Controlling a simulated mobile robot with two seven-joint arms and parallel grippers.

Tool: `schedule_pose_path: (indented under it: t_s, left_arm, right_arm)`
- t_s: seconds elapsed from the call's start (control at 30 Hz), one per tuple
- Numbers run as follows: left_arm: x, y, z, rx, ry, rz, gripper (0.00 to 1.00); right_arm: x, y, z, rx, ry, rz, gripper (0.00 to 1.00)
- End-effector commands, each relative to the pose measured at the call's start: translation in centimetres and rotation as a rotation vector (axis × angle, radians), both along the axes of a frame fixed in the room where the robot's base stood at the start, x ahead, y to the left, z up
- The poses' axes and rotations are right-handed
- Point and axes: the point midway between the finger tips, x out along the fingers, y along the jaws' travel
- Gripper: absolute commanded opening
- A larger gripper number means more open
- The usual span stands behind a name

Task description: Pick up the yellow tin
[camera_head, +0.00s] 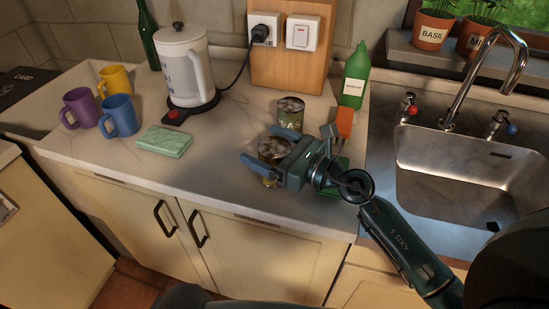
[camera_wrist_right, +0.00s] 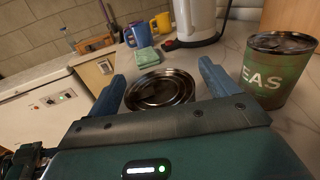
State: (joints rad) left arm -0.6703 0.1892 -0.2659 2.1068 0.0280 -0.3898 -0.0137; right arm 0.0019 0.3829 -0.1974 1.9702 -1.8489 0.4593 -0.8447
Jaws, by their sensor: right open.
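The tin with a shiny metal lid (camera_head: 273,149) stands upright on the counter near its front edge; a little yellowish side shows below my gripper. My right gripper (camera_head: 257,144) is open, with its two blue fingers on either side of this tin. In the right wrist view the round lid (camera_wrist_right: 160,90) lies between the spread fingers (camera_wrist_right: 162,70), with small gaps visible; the tin's lower side is hidden there. My left gripper is not in view.
A green peas tin (camera_head: 290,116) stands close behind. A green bottle (camera_head: 354,75), an orange item (camera_head: 344,121) and the sink (camera_head: 460,170) are to the right. A kettle (camera_head: 187,70), several mugs (camera_head: 120,116) and a green cloth (camera_head: 164,141) are to the left.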

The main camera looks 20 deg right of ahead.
Motion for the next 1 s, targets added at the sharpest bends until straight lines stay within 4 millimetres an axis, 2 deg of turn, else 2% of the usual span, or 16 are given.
schedule_pose_path:
  t_s: [0.23,0.8,1.0]
  left_arm:
    - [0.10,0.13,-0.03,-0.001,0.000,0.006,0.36]
    - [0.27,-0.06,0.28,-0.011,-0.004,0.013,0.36]
    - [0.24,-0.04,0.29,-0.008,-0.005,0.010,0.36]
  right_arm:
    - [0.09,0.10,-0.05,-0.001,0.000,0.001,0.85]
    - [0.07,0.07,-0.05,-0.001,0.001,0.000,0.38]
    - [0.07,0.07,0.00,0.000,0.000,0.000,0.37]
